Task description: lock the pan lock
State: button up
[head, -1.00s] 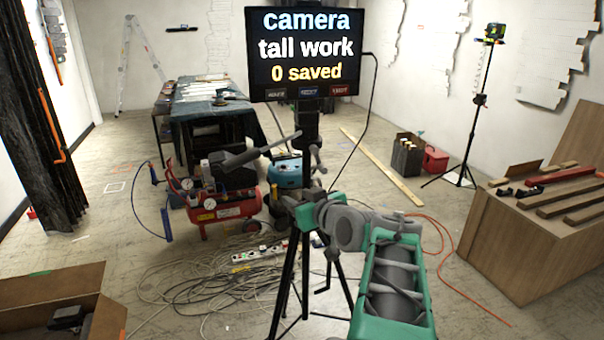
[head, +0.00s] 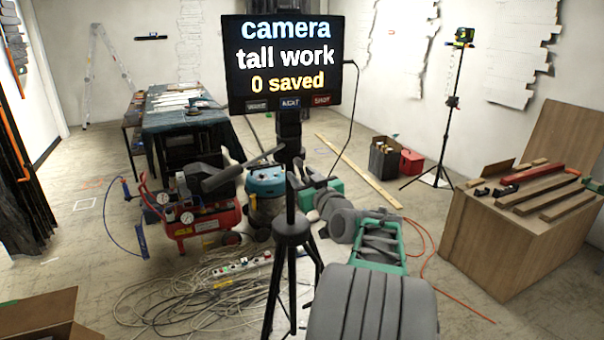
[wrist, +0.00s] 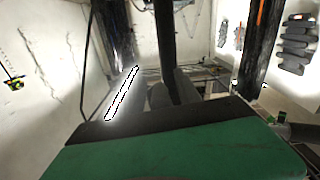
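A camera screen (head: 283,62) reading "camera tall work 0 saved" stands on a dark column (head: 290,130) above a black tripod (head: 292,232). A pan handle (head: 262,154) sticks out left from the head under the screen. A small grey lever (head: 306,172) shows just right of the column; I cannot tell whether it is the pan lock. My green and grey arm reaches in from the lower right. My gripper's end lies near the column, largely hidden by my arm. In the wrist view, two grey finger-like shapes (wrist: 173,90) stand by a dark post (wrist: 165,38); their opening is unclear.
A red compressor (head: 200,220) and a blue-topped vacuum (head: 265,190) stand behind the tripod at left. Loose cables (head: 185,290) cover the floor. A wooden box with bars (head: 520,230) stands at right. A cardboard box (head: 45,315) is at lower left.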

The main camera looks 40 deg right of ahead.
grip_shut()
dwell(0.4)
jog(key=shift+f, duration=0.1)
